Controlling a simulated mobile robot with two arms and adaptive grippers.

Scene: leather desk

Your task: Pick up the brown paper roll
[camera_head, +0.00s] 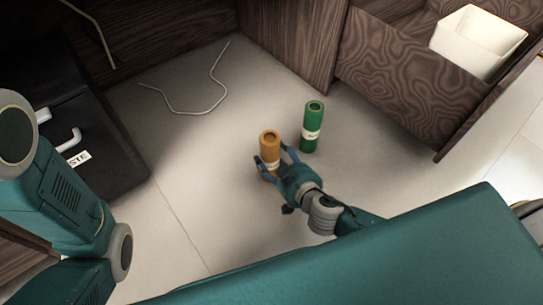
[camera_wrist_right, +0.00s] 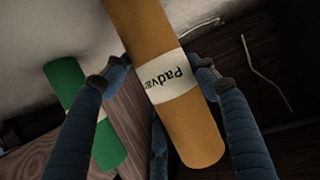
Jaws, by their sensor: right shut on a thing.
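The brown paper roll (camera_head: 269,143) stands upright on the pale floor in the head view, with a white label around it. My right gripper (camera_head: 270,164) is around its lower part, with a blue finger on each side. In the right wrist view the brown roll (camera_wrist_right: 185,110) lies between the blue fingers of my right gripper (camera_wrist_right: 165,75), which is shut on it near its white label. I cannot tell whether the roll's base touches the floor. My left arm shows at the left edge of the head view, but its gripper is out of sight.
A green roll (camera_head: 312,125) with a white label stands close by, to the right of the brown roll. A thin wire (camera_head: 193,111) lies on the floor behind. A wooden drawer (camera_head: 385,75) holding a white container (camera_head: 478,42) is at the upper right. A black case (camera_head: 110,150) is at left.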

